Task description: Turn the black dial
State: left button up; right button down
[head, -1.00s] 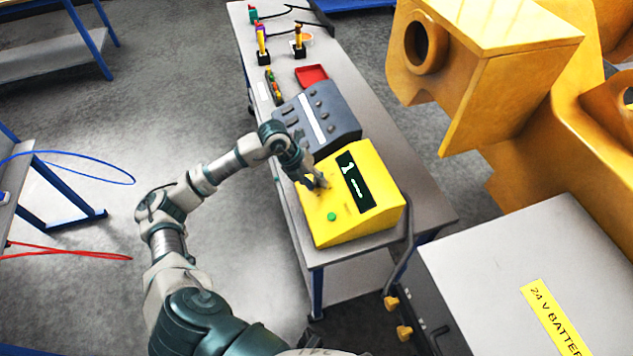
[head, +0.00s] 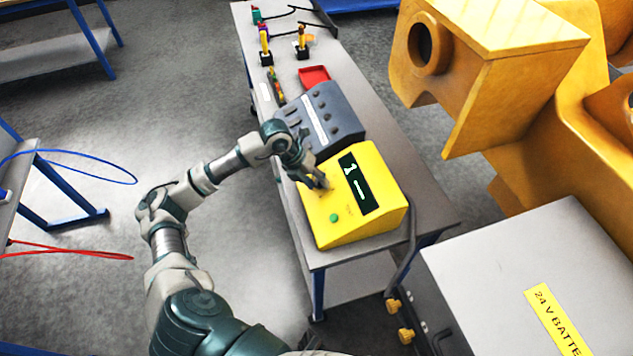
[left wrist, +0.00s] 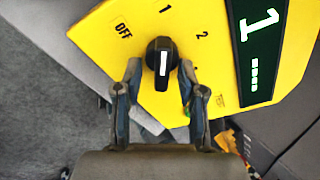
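The black dial (left wrist: 162,58) sits on the sloped face of a yellow box (left wrist: 105,38), which also shows in the head view (head: 335,228). Its white mark points at the label 1, between OFF and 2. The box's dark display (left wrist: 257,45) reads 1 with a row of small bars below. My left gripper (head: 319,183) is over the box face and hides the dial in the head view. In the left wrist view its two fingers (left wrist: 160,70) stand apart, one on each side of the dial, with a slim gap seeming to show. My right gripper is out of view.
A green button (head: 334,218) is on the box's near side. A grey control unit (head: 322,115) stands behind the box on the narrow bench (head: 432,208). A red tray (head: 313,76) lies farther back. Large yellow castings (head: 480,70) and a grey battery case (head: 500,260) are at the right.

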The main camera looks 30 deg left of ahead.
pick_arm(q)
jog(key=v, duration=1.1)
jog(key=shift+a+r, duration=0.25)
jog(key=shift+r, duration=0.05)
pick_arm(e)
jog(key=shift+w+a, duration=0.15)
pick_arm(q)
jog(key=shift+s, duration=0.1)
